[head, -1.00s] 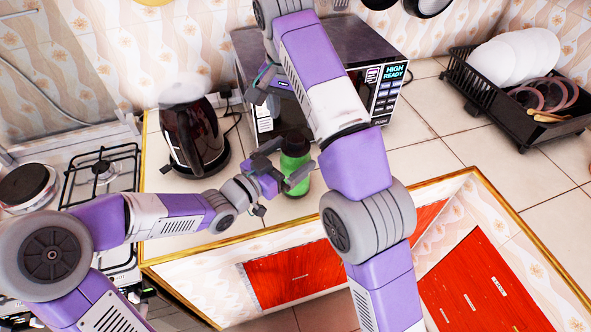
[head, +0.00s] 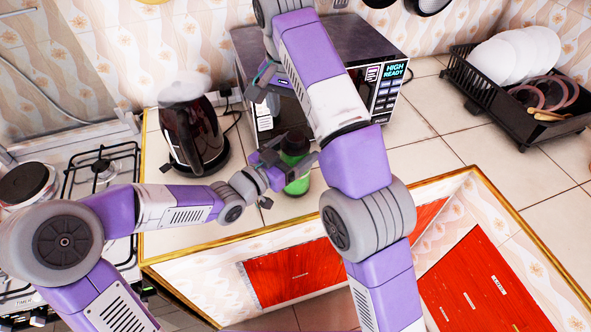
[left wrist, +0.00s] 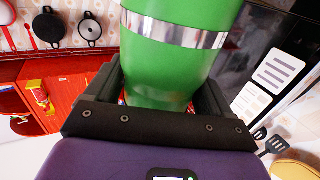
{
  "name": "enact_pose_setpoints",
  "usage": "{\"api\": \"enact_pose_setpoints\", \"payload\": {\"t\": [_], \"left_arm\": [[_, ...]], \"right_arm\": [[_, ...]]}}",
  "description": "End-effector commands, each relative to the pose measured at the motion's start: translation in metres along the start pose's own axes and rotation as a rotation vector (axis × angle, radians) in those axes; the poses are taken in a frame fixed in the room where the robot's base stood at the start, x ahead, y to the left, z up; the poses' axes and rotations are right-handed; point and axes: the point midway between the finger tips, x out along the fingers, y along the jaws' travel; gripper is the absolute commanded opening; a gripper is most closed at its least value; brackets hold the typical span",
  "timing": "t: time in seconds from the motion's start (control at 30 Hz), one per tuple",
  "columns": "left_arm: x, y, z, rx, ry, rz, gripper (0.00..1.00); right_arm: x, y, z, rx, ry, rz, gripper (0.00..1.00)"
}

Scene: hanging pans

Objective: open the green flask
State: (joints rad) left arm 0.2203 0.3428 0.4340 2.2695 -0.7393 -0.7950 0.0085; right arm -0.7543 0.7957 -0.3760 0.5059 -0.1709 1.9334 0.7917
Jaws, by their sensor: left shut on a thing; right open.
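The green flask (head: 297,184) stands upright on the tiled counter in front of the microwave, with a dark top. In the left wrist view its green body (left wrist: 172,75) with a silver band fills the space between the fingers. My left gripper (head: 290,160) is shut on the flask, its fingers on either side of the body below the dark top; it also shows in the left wrist view (left wrist: 160,95). My right gripper (head: 264,95) is open and empty above and behind the flask, in front of the microwave, partly hidden by my right arm.
The microwave (head: 247,58) stands right behind the flask. A dark kettle (head: 192,135) is to the left, near the stove (head: 103,172). A black dish rack (head: 480,92) with plates is at the right. The counter between microwave and rack is clear.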

Motion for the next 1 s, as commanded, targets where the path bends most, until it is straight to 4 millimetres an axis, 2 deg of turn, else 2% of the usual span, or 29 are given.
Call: {"api": "enact_pose_setpoints", "payload": {"t": [0.17,0.27,0.37,0.5,0.7,0.9,1.0], "left_arm": [[0.0,0.0,0.0,0.001,-0.001,0.0,0.27],[0.0,0.0,0.0,0.001,-0.001,0.0,0.27],[0.0,0.0,0.0,0.001,-0.001,0.0,0.27],[0.0,0.0,0.0,0.001,-0.001,0.0,0.27],[0.0,0.0,0.0,0.001,-0.001,0.0,0.27],[0.0,0.0,0.0,0.001,-0.001,0.0,0.27],[0.0,0.0,0.0,0.001,-0.001,0.0,0.27]], "right_arm": [[0.004,0.005,-0.013,0.023,0.028,-0.003,0.73],[0.012,0.015,-0.04,0.066,0.093,-0.01,0.73],[0.022,0.034,-0.082,0.123,0.2,-0.018,0.73],[0.036,0.072,-0.147,0.184,0.382,-0.018,0.73],[0.046,0.133,-0.224,0.2,0.635,-0.006,0.73],[0.05,0.191,-0.277,0.132,0.859,0.003,0.73],[0.052,0.214,-0.295,0.071,0.954,-0.002,0.73]]}}
